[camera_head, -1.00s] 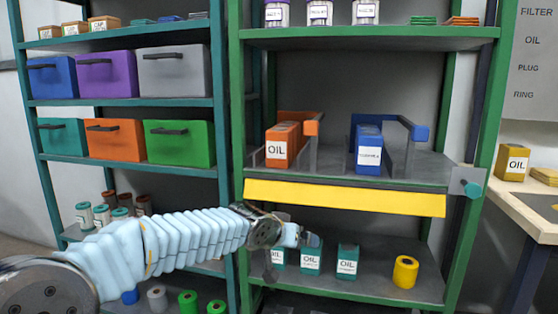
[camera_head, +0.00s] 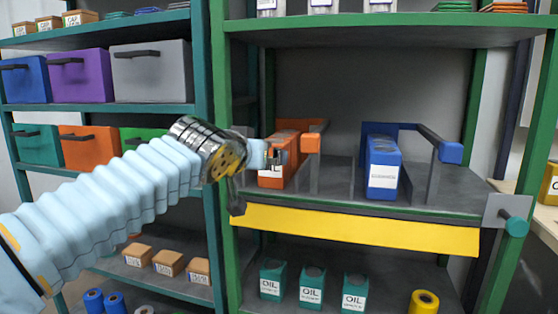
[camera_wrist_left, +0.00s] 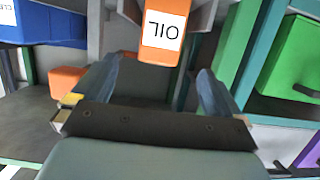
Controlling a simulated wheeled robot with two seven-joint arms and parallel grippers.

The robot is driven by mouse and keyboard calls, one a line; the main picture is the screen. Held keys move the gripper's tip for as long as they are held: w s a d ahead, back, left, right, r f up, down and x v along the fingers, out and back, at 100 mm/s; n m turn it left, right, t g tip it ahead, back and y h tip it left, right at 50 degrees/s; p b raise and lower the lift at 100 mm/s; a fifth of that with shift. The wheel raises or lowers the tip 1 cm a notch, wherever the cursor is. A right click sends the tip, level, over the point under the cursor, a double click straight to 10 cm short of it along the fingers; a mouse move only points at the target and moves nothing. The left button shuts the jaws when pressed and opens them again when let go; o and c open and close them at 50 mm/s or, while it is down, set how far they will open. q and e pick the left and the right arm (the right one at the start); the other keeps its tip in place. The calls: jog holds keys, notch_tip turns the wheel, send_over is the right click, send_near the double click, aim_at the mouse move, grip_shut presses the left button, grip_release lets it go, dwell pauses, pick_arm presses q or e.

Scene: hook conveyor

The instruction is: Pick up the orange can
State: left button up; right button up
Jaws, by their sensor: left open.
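The orange can (camera_head: 274,182) is box-shaped with a white OIL label. It stands at the front of the orange-railed lane on the middle shelf of the green rack, partly hidden behind my left gripper (camera_head: 280,156) in the head view. In the left wrist view the orange can (camera_wrist_left: 158,57) appears upside down, ahead of the jaws and roughly between them. My left gripper (camera_wrist_left: 160,88) is open and empty, with its two fingers apart. I cannot tell the exact gap between fingers and can. My right gripper is not in view.
A blue can (camera_head: 383,190) stands in the blue-railed lane to the right. An orange rail (camera_head: 310,143) and a grey divider flank the orange can. A yellow strip (camera_head: 350,229) runs along the shelf front. Teal OIL cans (camera_head: 311,288) stand below.

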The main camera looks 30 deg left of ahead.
pick_arm(q)
jog(key=x, duration=0.8)
jog(key=shift+w+p, duration=0.15)
jog(key=shift+p, duration=0.25)
jog(key=x, duration=0.3)
jog(key=p+x, duration=0.1)
jog(key=x, duration=0.1)
jog(key=shift+f, duration=0.3)
jog(key=c, duration=1.4)
